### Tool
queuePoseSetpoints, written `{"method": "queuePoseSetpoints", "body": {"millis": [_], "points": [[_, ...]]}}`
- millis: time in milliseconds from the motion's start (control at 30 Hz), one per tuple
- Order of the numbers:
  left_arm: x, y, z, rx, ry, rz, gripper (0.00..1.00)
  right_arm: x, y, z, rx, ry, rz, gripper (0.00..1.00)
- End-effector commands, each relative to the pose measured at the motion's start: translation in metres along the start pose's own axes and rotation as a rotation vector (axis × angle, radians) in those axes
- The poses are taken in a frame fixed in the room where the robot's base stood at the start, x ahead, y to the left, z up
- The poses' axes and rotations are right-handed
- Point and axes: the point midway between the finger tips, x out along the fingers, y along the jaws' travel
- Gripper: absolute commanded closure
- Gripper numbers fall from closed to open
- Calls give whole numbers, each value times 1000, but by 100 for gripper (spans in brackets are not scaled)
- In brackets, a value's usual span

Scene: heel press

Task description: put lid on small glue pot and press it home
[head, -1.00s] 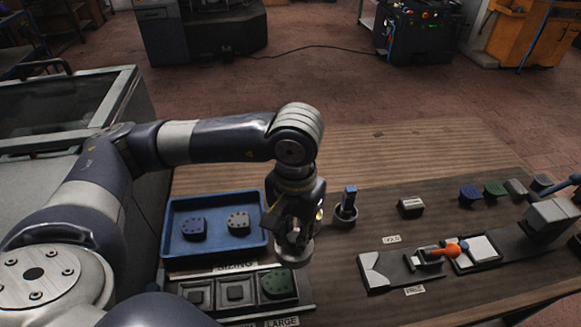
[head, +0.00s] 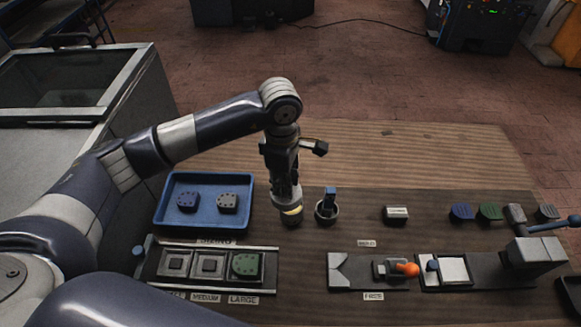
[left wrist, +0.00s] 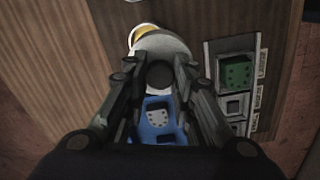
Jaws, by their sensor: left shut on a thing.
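My left gripper (head: 286,188) points down between the blue tray and the brush cup. In the left wrist view its fingers (left wrist: 160,82) are shut on a pale round lid (left wrist: 163,48) with a dark knob. The small glue pot (left wrist: 145,33) shows beyond the lid as a pale rim with yellow inside, partly covered by the lid. In the head view the pot (head: 292,215) is just below the gripper. I cannot tell whether the lid touches the pot. My right gripper is out of view.
The blue tray (head: 162,215) holds two heel pieces. A cup with a blue-handled brush (head: 327,208) stands close on the right. A rack (head: 275,262) with a green heel is in front. The press (head: 535,252) is at the far right. The table's back is clear.

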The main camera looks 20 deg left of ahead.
Motion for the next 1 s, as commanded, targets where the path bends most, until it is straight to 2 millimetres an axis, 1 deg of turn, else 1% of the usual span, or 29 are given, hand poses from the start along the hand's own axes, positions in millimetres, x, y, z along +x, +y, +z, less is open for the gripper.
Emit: {"method": "queuePoseSetpoints", "body": {"millis": [33,133,200,333,433,600,900,1000], "points": [[-3,5,3,-104,2,-7,89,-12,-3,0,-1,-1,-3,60],[3,14,4,-290,11,-8,89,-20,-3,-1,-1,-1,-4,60],[7,17,5,-389,17,-10,89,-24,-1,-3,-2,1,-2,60],[12,22,6,-509,26,-10,89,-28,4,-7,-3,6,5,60],[15,23,6,-546,28,-9,89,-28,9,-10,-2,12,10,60],[23,23,5,-554,30,-9,89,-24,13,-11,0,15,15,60],[47,22,5,-552,28,-8,89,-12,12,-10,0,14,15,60],[52,22,5,-551,28,-8,89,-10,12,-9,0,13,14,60]]}}
